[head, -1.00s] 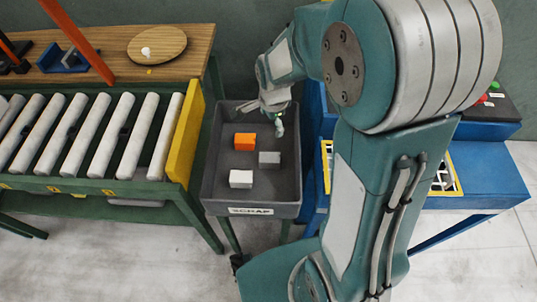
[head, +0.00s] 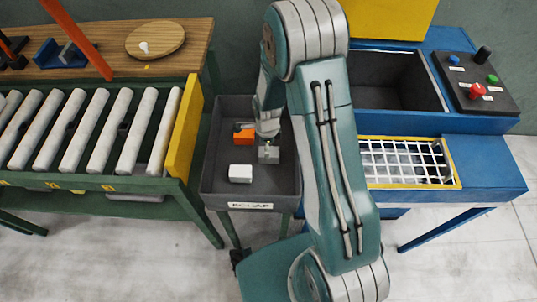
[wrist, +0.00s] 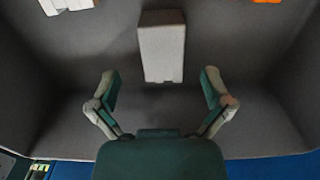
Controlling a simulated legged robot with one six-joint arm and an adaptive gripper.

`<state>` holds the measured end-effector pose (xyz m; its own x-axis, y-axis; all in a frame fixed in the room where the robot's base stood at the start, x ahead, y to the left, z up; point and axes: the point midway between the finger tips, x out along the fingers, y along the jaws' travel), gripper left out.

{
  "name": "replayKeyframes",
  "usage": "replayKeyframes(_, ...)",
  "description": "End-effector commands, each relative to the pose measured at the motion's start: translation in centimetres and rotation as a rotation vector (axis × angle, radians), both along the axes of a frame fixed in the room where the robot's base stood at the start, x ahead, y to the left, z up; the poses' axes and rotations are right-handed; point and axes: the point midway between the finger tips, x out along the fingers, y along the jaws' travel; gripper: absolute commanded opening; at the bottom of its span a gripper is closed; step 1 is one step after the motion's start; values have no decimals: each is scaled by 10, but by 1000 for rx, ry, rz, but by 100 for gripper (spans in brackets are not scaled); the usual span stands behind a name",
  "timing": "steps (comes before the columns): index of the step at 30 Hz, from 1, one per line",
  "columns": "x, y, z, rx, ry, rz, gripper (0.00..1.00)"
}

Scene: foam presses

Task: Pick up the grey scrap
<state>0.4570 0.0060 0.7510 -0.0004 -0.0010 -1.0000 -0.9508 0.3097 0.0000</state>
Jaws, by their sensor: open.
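The grey scrap (head: 268,155) is a small block lying in the dark grey scrap bin (head: 213,190). In the wrist view the grey scrap (wrist: 161,48) is upper centre, just ahead of the gap between the fingers. My gripper (head: 268,138) is inside the bin over the grey scrap, partly hidden by its own links. In the wrist view my gripper (wrist: 160,88) is open and empty, one finger to each side, and the scrap is beyond the fingertips.
An orange block (head: 243,135) and a white block (head: 240,173) lie in the same bin, left of the grey scrap. A roller conveyor (head: 90,130) with a yellow end plate (head: 185,135) stands left. A blue press (head: 480,165) with a white grid (head: 405,162) stands right.

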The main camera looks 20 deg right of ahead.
Motion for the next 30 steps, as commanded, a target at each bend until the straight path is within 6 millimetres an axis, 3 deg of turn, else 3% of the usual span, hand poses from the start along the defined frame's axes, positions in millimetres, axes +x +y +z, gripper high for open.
replayKeyframes(9, 1, -5, -43, 0, 3, 0, 100)
replayKeyframes(19, 2, -5, -50, 0, 0, 1, 100)
replayKeyframes(22, 2, -5, -50, 0, 0, 1, 55)
replayKeyframes(24, 2, -5, -50, 0, 0, 1, 34)
replayKeyframes(30, 2, -5, -50, 0, 1, 1, 31)
